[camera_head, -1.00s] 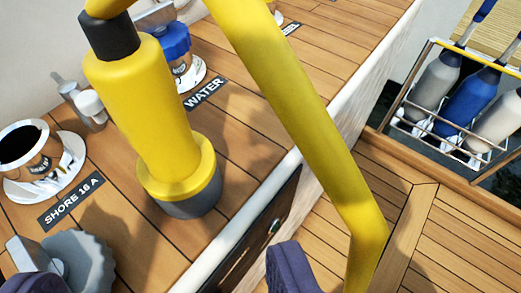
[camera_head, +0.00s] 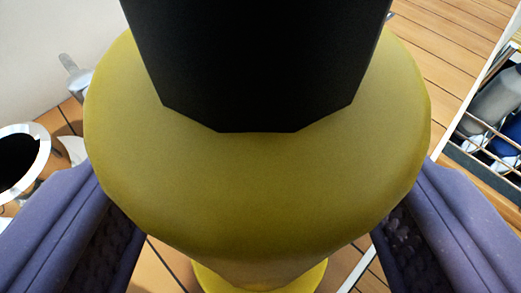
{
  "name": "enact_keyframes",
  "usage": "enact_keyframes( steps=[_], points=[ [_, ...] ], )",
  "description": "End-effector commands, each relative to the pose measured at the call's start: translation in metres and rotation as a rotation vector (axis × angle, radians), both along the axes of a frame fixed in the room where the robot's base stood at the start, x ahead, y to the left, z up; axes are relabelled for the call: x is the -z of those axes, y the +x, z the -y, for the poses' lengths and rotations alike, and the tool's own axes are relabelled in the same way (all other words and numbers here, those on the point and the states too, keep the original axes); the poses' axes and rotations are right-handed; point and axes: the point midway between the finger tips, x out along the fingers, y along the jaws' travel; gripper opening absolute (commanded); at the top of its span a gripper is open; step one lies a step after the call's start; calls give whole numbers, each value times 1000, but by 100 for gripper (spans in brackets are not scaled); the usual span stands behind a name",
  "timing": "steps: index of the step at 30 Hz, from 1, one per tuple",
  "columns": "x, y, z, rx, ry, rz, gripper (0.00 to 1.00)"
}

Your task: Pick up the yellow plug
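The yellow plug (camera_head: 255,190) fills the middle of the view, close to the camera and seen from its back end. Its black collar (camera_head: 260,60) is at the top centre, and a yellow flange (camera_head: 265,278) shows lower down. My gripper (camera_head: 258,240) is open, with one purple finger on each side of the plug. The dark inner pads of both fingers show, and deck planks are visible between the lower plug body and the fingers. The plug's front end is hidden.
A round metal-rimmed socket (camera_head: 22,160) is at the left, with a small grey fitting (camera_head: 75,75) behind it. A rack with bottles (camera_head: 495,110) stands at the right. Wooden planks (camera_head: 440,50) show at upper right.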

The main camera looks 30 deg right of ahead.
Motion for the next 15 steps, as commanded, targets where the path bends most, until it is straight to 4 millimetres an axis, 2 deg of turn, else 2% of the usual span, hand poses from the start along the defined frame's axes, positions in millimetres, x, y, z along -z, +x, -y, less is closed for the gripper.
enact_keyframes(
  steps=[8,15],
  points=[
    [1,4,2,-1,0,0,76],
    [1,4,2,-1,0,0,21]
  ],
)
